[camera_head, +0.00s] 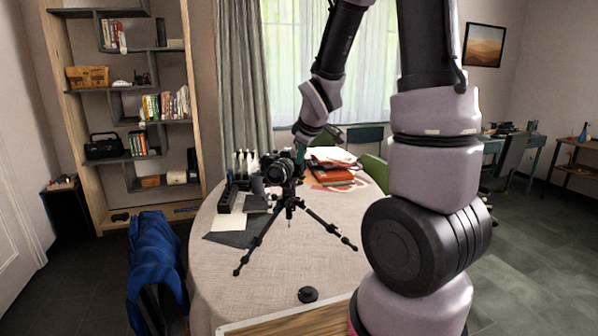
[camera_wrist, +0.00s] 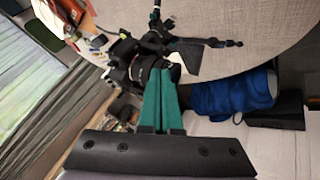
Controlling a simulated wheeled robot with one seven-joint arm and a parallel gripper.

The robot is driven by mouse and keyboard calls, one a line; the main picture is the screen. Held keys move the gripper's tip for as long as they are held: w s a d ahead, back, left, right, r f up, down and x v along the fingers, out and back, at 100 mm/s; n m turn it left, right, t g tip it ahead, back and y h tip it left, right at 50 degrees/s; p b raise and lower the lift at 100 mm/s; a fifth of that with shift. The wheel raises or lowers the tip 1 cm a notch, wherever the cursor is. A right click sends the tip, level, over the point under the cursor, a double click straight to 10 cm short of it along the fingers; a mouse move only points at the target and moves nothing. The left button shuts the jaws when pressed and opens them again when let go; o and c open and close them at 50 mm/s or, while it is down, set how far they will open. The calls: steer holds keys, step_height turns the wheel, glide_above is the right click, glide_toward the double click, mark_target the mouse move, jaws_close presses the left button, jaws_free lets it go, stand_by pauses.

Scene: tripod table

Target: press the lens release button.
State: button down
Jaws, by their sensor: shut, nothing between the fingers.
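A black camera (camera_head: 277,168) is mounted on a black tripod (camera_head: 290,203) on the round table, its lens facing the head view. My gripper (camera_head: 299,153) reaches down from behind to the camera's right side. In the wrist view the green fingers of my gripper (camera_wrist: 162,72) are together with nothing between them. Their tips overlap the black camera (camera_wrist: 140,66) beside its lens; I cannot tell whether they touch. The lens release button is too small or hidden to make out in either view.
The round table (camera_head: 225,285) holds red and orange books (camera_head: 332,174) behind the tripod, and bottles and a dark organiser (camera_head: 235,185) to its left. A small black disc (camera_head: 308,294) lies near the front. A blue-draped chair (camera_head: 155,265) stands at the left. The table's front middle is mostly clear.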

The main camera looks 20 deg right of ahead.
mark_target(298, 172)
steer(key=w+d+f, duration=0.2)
steer(key=w+f, duration=0.6)
steer(key=w, duration=0.1)
steer(key=shift+d, duration=0.3)
steer(key=shift+w, duration=0.1)
